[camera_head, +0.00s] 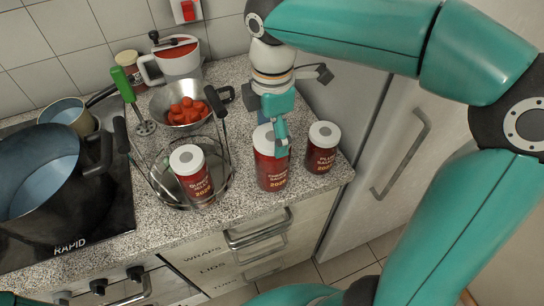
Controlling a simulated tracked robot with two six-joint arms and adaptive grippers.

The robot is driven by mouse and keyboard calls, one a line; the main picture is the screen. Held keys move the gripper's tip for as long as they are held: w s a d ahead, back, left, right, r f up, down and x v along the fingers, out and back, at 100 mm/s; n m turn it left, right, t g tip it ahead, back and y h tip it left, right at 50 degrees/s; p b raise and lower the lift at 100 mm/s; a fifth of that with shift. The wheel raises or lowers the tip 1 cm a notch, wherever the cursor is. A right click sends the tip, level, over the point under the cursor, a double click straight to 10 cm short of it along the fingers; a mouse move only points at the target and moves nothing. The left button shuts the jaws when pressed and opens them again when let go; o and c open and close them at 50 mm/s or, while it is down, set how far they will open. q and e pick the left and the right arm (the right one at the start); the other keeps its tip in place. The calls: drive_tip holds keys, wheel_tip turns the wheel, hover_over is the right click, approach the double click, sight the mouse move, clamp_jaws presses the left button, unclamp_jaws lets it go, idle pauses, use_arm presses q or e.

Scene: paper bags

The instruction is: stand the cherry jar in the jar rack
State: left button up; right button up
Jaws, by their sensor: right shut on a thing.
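The cherry jar (269,172), dark red with a white lid and a "cherry" label, is upright on the right part of the counter. My right gripper (277,132) comes down from above and is shut on it at the lid, hiding part of the lid. I cannot tell whether the jar's base touches the counter. The jar rack (222,185), a round metal wire rack with black-tipped uprights, is to the left of the cherry jar and apart from it. Another red jar (194,181) with a white lid stands in the rack's front part. My left gripper is not in view.
A plum jar (321,150) stands close to the right of the cherry jar. A large pot (42,180) is on the hob at left.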

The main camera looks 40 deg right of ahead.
drive_tip(key=shift+r+p, duration=0.65)
drive_tip(key=shift+r, duration=0.15)
wheel_tip(320, 180, up, 6)
drive_tip(key=p, duration=0.6)
drive_tip(key=shift+r, duration=0.25)
drive_tip(key=shift+f, duration=0.1)
